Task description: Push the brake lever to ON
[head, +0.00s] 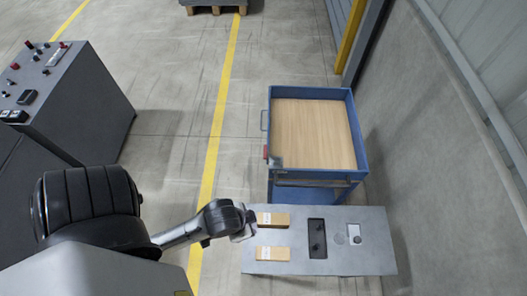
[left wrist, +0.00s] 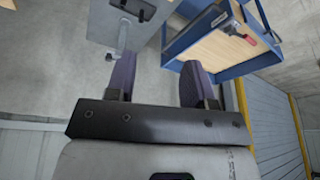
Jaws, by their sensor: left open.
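The blue cart (head: 352,120) has a wooden top and stands beyond the grey bench. A small red-tipped part, which looks like the brake lever (head: 266,153), is at its left side near the front corner. The left wrist view shows this lever (left wrist: 243,37) at the cart edge, red at one end; ON and OFF marks are too small to read. My left gripper (head: 247,224) is at the bench's left end, in front of the lever and apart from it. Its spread fingers (left wrist: 158,68) have nothing between them. My right gripper is not in view.
The grey bench (head: 372,255) carries two brown boxes (head: 273,220) (head: 272,253) beside my left gripper and a black panel (head: 317,238). A control console (head: 75,100) stands at the left. A wall (head: 420,130) is right of the cart. Floor left of the cart is clear.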

